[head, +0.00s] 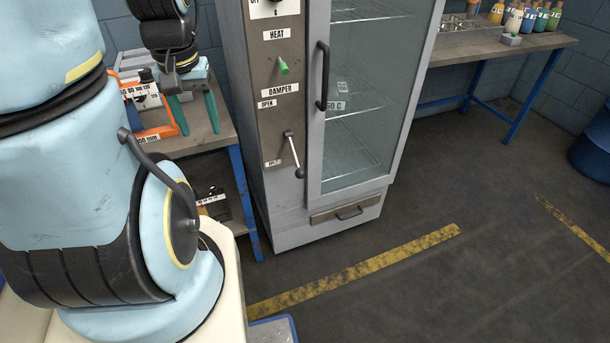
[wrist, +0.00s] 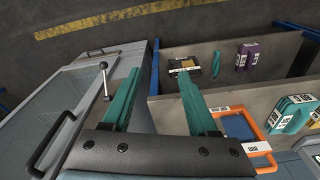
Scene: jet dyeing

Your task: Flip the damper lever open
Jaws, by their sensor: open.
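The damper lever (head: 293,155) is a thin metal rod with a dark knob on the grey panel of the tall cabinet. It points down and slightly right from its pivot, below the DAMPER and OPEN labels and beside a small lower label. In the wrist view the lever (wrist: 106,84) lies left of both fingers, apart from them. My gripper (head: 198,128) has teal fingers, open and empty, left of the cabinet above the side table. In the wrist view my gripper (wrist: 159,72) shows a wide gap between its fingertips.
The cabinet's glass door has a dark vertical handle (head: 322,76) right of the lever. A green knob (head: 283,66) sits above it. An orange-rimmed tray (head: 160,133) lies on the side table (head: 205,143) at left. The floor before the cabinet is clear.

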